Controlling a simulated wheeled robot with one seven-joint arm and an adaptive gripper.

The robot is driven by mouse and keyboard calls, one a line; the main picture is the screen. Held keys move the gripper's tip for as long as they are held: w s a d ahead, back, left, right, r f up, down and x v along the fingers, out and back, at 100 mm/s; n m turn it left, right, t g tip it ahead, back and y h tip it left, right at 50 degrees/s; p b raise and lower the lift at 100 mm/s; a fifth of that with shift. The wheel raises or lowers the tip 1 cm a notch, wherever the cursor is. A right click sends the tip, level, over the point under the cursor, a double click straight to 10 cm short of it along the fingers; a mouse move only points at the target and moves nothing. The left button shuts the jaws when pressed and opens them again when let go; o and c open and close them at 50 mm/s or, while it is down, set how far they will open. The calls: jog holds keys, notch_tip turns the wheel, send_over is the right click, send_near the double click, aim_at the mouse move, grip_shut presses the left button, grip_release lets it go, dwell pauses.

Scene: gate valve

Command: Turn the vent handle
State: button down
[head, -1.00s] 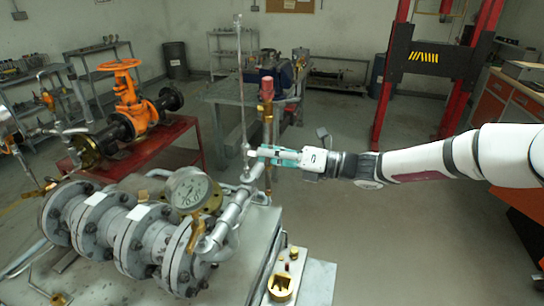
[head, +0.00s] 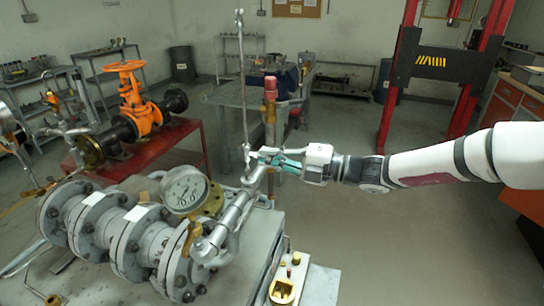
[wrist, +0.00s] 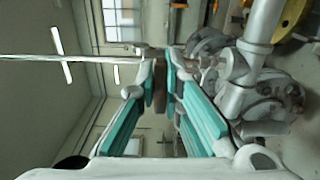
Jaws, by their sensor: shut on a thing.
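My gripper (head: 262,159) reaches in from the right with its teal fingers at the foot of a tall thin vent pipe (head: 243,85). In the wrist view my gripper (wrist: 163,84) has its fingers close together on either side of a small dark brownish piece, which I take to be the vent handle (wrist: 160,95). The fingers hide most of the handle in the head view, so its angle is hard to tell. The thin pipe runs out to the left in the wrist view.
A pressure gauge (head: 186,191) and a flanged grey pipe body (head: 128,240) stand left of my gripper. A red-capped brass fitting (head: 270,95) stands upright just behind the fingers. An orange valve (head: 134,100) is farther back.

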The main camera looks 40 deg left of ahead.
jog(key=shift+m, duration=0.3)
jog(key=c, duration=1.7)
grip_release()
jog(key=shift+d, duration=0.1)
jog(key=v, duration=1.2)
